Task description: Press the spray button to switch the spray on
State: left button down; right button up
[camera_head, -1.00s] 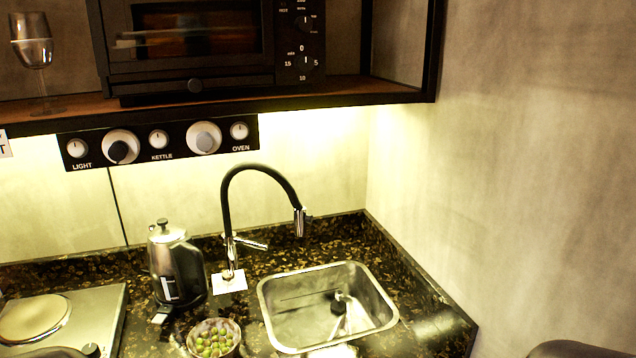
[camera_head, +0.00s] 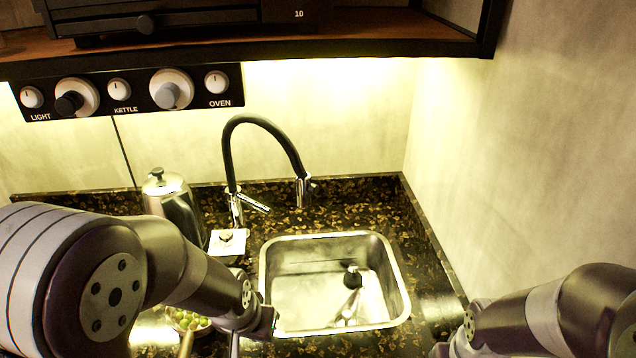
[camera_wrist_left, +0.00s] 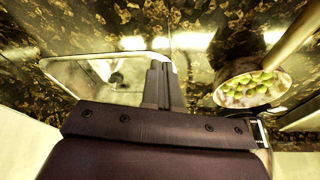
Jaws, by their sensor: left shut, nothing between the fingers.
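The black gooseneck tap (camera_head: 262,120) rises behind the sink. Its chrome spray head (camera_head: 302,192) hangs over the sink's back edge, with a small protrusion on its right side that may be the spray button; it is too small to tell. No water shows. My left arm comes in from the left, its wrist low and in front of the tap, well apart from the spray head. The left gripper's fingers are shut and empty in the left wrist view (camera_wrist_left: 163,85). My right arm shows at lower right; its fingers are outside the frame.
The steel sink (camera_head: 398,290) holds a dark-topped item (camera_head: 352,278). A kettle (camera_head: 172,205) stands left of the tap, partly behind my left arm. A knob panel (camera_head: 135,92) and shelf hang above. A wall bounds the right.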

pick_arm(q)
jog(key=w+d+r+m+t+p, duration=0.1)
jog(key=w+d+r+t+p, duration=0.4)
jog(key=w, duration=0.4)
jog(key=w+d+r+m+t+p, duration=0.1)
jog(key=w+d+r+t+p, duration=0.25)
jog(key=w+d, duration=0.5)
jog(key=s+d+r+m+t+y+p, duration=0.1)
jog(key=d+r+t+y+p, duration=0.4)
jog(key=d+r+t+y, duration=0.1)
jog(key=shift+s+r+t, duration=0.35)
pick_arm(e)
notch_tip(320, 180, up, 15)
jog(key=shift+a+r, duration=0.15)
jog(key=shift+r, duration=0.05)
pick_arm(q)
jog(key=shift+w+p, duration=0.1)
jog(key=shift+p, duration=0.2)
